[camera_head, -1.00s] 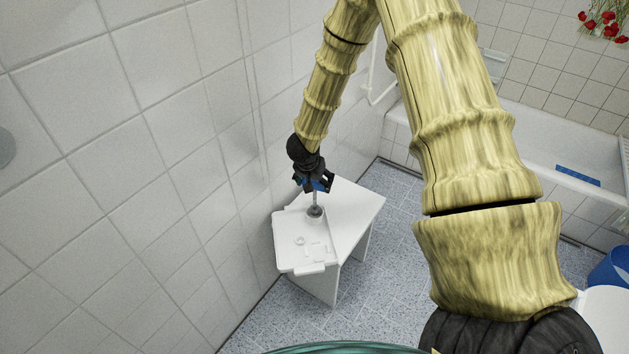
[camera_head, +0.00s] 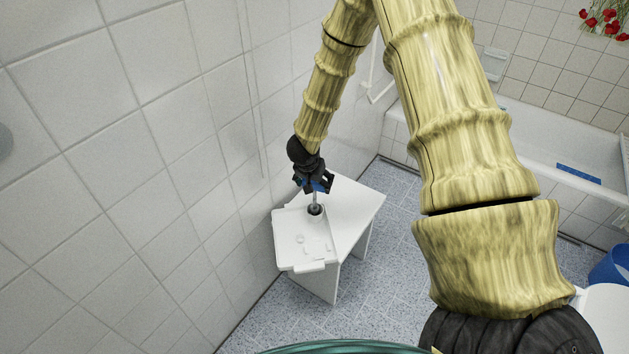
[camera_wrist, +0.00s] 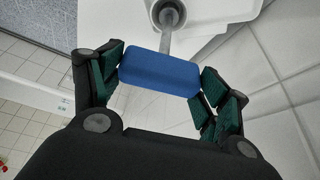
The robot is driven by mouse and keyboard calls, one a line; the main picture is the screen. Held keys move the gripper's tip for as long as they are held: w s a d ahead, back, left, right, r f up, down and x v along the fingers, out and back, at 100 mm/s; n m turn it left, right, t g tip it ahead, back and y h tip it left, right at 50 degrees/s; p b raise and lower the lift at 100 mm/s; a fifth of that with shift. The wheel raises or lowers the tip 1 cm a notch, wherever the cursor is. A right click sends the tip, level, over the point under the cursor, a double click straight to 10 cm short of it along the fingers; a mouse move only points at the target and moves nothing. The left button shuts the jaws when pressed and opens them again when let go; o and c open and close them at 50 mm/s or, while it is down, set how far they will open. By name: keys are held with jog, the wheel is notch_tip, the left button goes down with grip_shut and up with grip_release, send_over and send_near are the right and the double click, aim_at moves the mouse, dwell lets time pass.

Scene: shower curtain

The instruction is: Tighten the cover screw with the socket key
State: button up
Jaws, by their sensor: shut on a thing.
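My gripper (camera_head: 314,183) is shut on the blue handle (camera_wrist: 160,74) of the socket key. The key's grey shaft (camera_wrist: 168,40) runs down from the handle to a dark round socket end (camera_head: 315,209). The socket end is at the upper right part of the white cover plate (camera_head: 290,222), which lies on a white stool. The wrist view shows the handle between the green finger pads, with the shaft's round end at the top edge. The cover screw is hidden, so I cannot tell whether the socket sits on it.
The white stool (camera_head: 357,205) stands against the tiled wall (camera_head: 190,150). A white bathtub (camera_head: 550,140) is at the right, with a blue bucket (camera_head: 612,266) in front of it. Blue-grey floor (camera_head: 385,275) is free right of the stool.

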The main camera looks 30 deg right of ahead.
jog(key=shift+f+b, duration=0.55)
jog(key=shift+f, duration=0.8)
jog(key=o, duration=1.5)
jog(key=p+v, duration=0.2)
jog(key=v, duration=0.3)
jog(key=p+v, duration=0.1)
jog(key=v, duration=0.4)
jog(key=d+p+v, duration=0.1)
jog(key=p+v, duration=0.1)
jog(key=v, duration=0.3)
jog(key=shift+w+a+r+p, duration=0.1)
jog(key=shift+w+r+p, duration=0.25)
jog(key=shift+r, duration=0.25)
